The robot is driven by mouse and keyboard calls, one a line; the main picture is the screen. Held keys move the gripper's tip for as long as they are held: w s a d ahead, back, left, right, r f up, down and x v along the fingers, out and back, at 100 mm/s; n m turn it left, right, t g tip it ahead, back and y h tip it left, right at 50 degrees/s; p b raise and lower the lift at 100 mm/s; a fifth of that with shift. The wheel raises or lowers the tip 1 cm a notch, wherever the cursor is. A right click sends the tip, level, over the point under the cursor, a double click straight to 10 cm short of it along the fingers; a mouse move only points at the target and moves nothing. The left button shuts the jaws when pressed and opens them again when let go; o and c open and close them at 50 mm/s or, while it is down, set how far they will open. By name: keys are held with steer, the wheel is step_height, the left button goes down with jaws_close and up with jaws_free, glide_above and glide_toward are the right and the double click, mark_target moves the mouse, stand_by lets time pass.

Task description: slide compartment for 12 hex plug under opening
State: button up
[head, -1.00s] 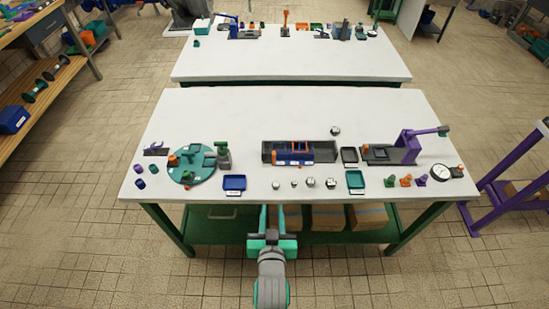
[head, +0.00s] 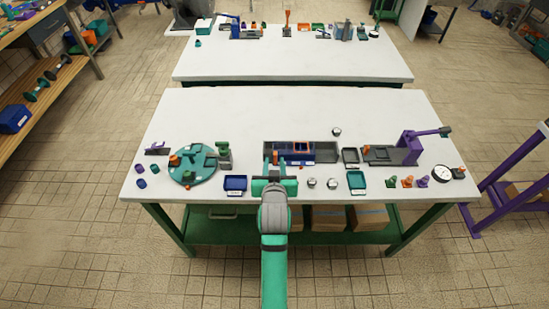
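A dark grey slide fixture (head: 327,152) lies along the middle of the near table. A blue slider (head: 288,155) with compartments sits in it, left of centre, with a square orange frame (head: 302,147) over its right part. Compartment labels are too small to read, so I cannot tell which one is for the 12 hex plug. My gripper (head: 275,162) is at the slider's left end, fingers apart. A bit of orange shows between the fingertips; contact cannot be made out. My gripper hides part of the fixture's front edge.
Small silver pieces (head: 332,183) stand in front of the fixture. A blue tray (head: 235,183) is left of my gripper, a teal tray (head: 356,180) right. A round teal turntable (head: 190,163) and a purple lever device (head: 410,147) stand farther out. The table's back is clear.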

mark_target(275, 156)
steer(key=shift+x, duration=2.2)
steer(key=shift+d, duration=0.2)
steer(key=shift+s, duration=0.1)
steer(key=shift+a, duration=0.1)
jaws_close()
